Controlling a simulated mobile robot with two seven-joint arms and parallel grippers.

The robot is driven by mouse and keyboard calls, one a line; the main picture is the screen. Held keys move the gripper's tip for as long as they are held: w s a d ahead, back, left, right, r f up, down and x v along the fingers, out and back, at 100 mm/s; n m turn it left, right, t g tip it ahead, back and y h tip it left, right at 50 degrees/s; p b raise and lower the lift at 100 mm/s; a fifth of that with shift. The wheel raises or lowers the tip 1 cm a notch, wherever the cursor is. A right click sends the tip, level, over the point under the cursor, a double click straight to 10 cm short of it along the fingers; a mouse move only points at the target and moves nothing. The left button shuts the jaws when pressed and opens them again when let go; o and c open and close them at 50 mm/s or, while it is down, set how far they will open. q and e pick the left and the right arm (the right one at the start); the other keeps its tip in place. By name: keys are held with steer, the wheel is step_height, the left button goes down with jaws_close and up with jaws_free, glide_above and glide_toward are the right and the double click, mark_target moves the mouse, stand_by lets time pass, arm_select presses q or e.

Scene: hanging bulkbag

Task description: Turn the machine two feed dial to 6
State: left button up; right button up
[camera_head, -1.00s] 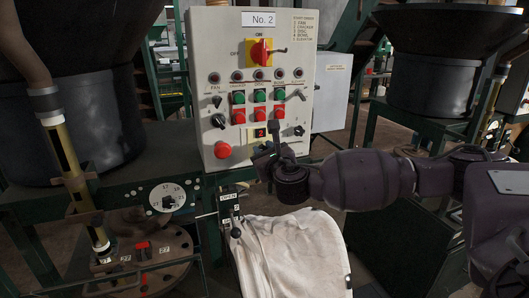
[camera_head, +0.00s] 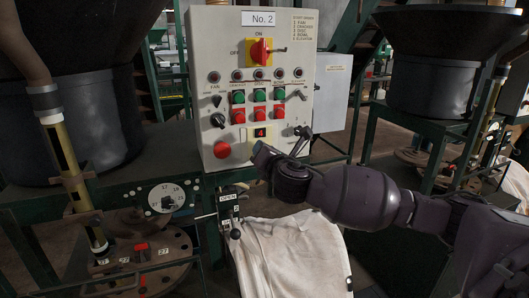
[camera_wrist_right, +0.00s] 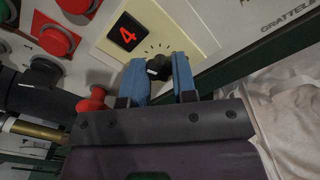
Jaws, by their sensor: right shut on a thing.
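The feed dial is a small black knob (camera_wrist_right: 158,67) on a cream plate (camera_wrist_right: 160,35), with tick marks around it. The red display (camera_wrist_right: 127,32) beside it reads 4, and the display in the head view (camera_head: 260,132) also shows 4. My right gripper (camera_wrist_right: 160,72) is shut on the knob, with a blue finger on each side. In the head view my right gripper (camera_head: 261,152) is at the bottom of the No. 2 panel (camera_head: 222,60) and hides the knob. My left gripper is not in view.
Red buttons (camera_head: 238,117) and a red mushroom button (camera_head: 222,150) are close to my gripper. The yellow and red main switch (camera_head: 261,50) is higher up. A lever with an OPEN label (camera_head: 229,196) and a white bag (camera_head: 290,250) are below.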

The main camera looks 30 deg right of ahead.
steer(key=m+p, duration=0.1)
steer(key=m, duration=1.1)
steer(key=shift+m, duration=0.3)
stand_by(0.4)
steer(key=o, duration=0.9)
steer(key=b+v, duration=0.1)
steer(key=v, duration=1)
steer(key=shift+w, duration=0.1)
